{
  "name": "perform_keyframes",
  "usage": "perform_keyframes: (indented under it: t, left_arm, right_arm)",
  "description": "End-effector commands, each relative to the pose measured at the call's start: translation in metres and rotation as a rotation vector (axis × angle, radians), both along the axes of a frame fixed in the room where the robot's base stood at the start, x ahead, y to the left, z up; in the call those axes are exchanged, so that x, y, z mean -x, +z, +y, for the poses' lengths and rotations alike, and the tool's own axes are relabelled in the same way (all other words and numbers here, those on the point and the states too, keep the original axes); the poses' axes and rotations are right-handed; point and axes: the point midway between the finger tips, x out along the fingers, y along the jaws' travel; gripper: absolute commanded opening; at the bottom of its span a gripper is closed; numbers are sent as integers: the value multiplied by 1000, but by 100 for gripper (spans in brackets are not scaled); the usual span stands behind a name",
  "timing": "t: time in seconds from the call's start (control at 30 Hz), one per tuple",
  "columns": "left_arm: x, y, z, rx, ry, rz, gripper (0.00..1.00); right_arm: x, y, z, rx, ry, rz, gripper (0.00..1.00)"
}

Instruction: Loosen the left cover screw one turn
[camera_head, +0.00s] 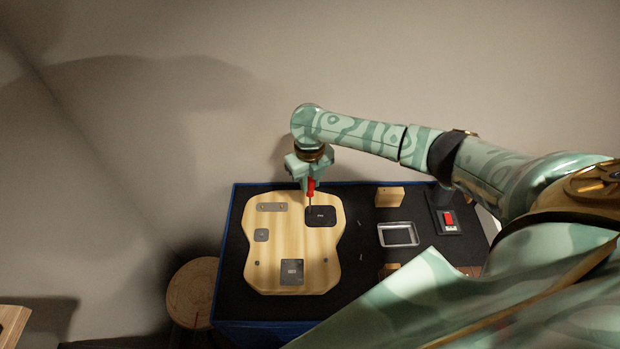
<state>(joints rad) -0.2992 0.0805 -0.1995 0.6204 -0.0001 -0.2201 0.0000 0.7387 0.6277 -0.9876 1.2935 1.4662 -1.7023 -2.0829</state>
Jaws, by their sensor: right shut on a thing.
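A pale wooden guitar body (291,250) lies on the dark bench top. A black cover (322,219) sits in its upper right part. My right gripper (310,183) is shut on a red-handled screwdriver (311,187). The screwdriver is upright, with its thin shaft pointing down at the left end of the black cover. The cover screws are too small to make out, and I cannot tell whether the tip touches one. My left gripper is not in view.
The bench (228,260) has a blue edge. A metal tray (398,234), wooden blocks (389,197) and a dark device with a red part (447,219) stand right of the body. A round wooden stool (190,291) is at the left.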

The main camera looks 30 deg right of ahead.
Motion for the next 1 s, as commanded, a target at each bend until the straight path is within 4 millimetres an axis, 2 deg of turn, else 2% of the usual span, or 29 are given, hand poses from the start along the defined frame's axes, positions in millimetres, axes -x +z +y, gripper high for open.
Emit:
perform_keyframes:
  t: [0.37, 0.53, 0.67, 0.83, 0.9, 1.0]
  left_arm:
    - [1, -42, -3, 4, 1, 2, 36]
    - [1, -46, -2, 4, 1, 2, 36]
    - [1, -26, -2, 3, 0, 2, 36]
    - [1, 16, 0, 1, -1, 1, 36]
    - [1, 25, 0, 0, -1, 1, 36]
    - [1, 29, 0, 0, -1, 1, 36]
  right_arm:
    - [0, -35, 0, 0, -2, -3, 0]
    - [0, -45, 0, 0, -5, 0, 0]
    - [0, -42, 1, 0, -117, 2, 0]
    - [0, -37, 1, -2, -488, 3, 0]
    - [0, -40, 1, -1, -625, 2, 0]
    - [0, -44, 1, -2, -741, 2, 0]
